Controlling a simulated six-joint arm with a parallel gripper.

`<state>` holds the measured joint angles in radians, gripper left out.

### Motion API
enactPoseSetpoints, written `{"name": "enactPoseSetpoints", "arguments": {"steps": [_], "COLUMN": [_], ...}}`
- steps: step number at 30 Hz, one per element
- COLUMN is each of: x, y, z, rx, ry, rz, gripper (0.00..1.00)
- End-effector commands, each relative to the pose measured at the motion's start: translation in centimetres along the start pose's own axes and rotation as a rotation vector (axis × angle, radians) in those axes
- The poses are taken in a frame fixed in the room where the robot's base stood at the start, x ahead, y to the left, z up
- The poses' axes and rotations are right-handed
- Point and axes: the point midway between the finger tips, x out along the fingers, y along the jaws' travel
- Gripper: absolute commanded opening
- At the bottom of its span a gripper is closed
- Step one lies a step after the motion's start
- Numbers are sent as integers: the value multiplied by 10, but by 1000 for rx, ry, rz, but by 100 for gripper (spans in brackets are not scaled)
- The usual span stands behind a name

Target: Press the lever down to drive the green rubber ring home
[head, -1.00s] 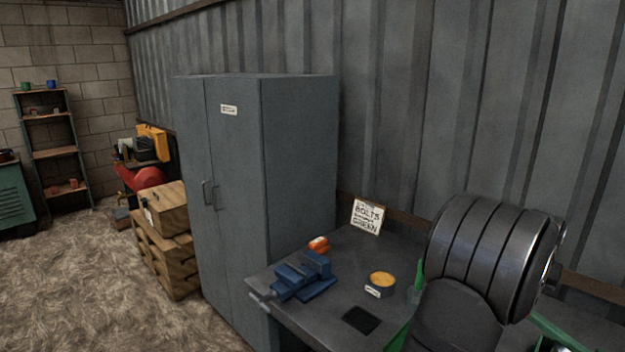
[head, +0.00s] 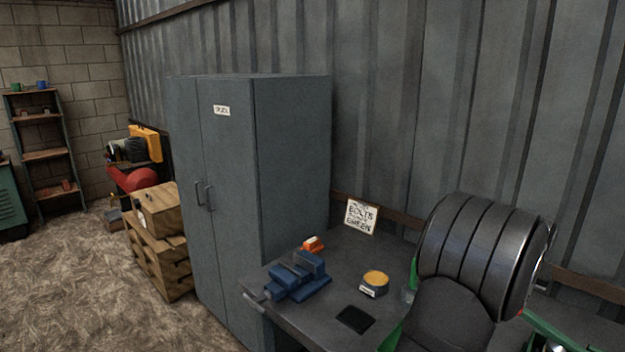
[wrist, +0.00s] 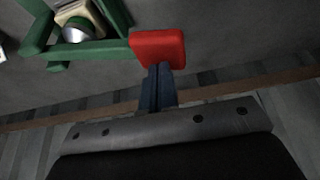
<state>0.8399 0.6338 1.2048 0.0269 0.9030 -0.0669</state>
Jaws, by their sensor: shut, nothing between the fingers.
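In the wrist view, my gripper (wrist: 159,72) is shut and empty, its dark fingers together. Its tips meet the lower edge of a red block (wrist: 157,46) in the picture; I cannot tell whether they touch it. The red block, which looks like the lever's grip, sits by the end of a green bar (wrist: 97,50). A silver domed part (wrist: 77,33) with pale layers shows inside the green frame at upper left.
The grey bench (head: 312,318) carries a blue vise (head: 297,276), an orange item (head: 313,243), a tin with yellow contents (head: 375,283), a black pad (head: 355,320) and a sign (head: 361,217). A grey cabinet (head: 285,165) stands left of it. A large dark drum shape hides the bench's right part.

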Motion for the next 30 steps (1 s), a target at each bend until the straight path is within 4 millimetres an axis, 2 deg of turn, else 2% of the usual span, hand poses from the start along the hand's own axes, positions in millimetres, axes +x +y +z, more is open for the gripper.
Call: {"name": "enactPoseSetpoints", "arguments": {"steps": [30], "x": [30], "y": [1], "z": [14], "rx": [0], "ry": [-5], "rz": [1], "gripper": [0]}}
